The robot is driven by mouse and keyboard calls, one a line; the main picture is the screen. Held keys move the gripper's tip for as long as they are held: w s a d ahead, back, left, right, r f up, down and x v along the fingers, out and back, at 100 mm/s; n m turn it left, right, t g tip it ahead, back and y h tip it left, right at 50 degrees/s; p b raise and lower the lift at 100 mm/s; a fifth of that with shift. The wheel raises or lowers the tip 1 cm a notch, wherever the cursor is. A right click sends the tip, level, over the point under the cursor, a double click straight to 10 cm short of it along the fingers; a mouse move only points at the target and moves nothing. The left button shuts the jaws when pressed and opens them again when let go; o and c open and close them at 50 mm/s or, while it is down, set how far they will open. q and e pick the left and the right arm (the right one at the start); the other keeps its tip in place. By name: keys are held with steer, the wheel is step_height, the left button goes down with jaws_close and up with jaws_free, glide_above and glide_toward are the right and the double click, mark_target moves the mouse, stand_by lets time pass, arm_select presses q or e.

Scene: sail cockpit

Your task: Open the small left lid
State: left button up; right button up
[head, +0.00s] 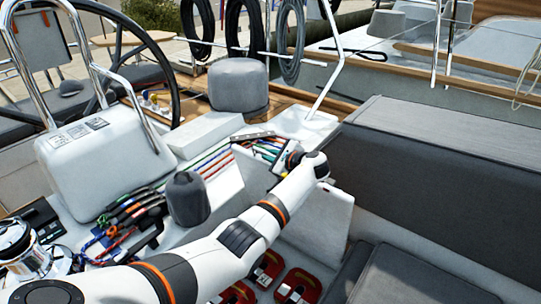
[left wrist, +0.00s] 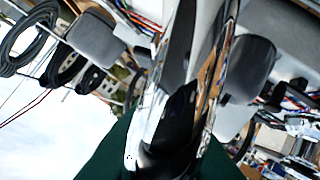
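I cannot tell for sure which surface is the small left lid; no open lid stands out. A low white box-like block (head: 205,133) lies left of centre in the head view, among the coloured ropes. My left arm reaches in from the bottom left, and its end, with my left gripper (head: 292,161), is beside a white console (head: 320,215) and the rope ends. The gripper is small and dark there, and its fingers cannot be made out. The left wrist view shows blurred reflective and black shapes at its centre; finger state is unclear. My right gripper is not in view.
A long dark grey bench (head: 440,170) fills the right. A grey-covered winch (head: 238,86) stands behind, another covered winch (head: 187,199) by my arm. A white pedestal (head: 98,155) with metal rails and a steering wheel (head: 160,60) stands left. Red-and-white items (head: 298,287) lie low.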

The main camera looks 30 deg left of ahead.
arm_select(q)
steer(key=shift+o, duration=1.4)
steer(key=shift+w, duration=0.1)
steer(key=b+v, duration=0.2)
steer(key=v, duration=1)
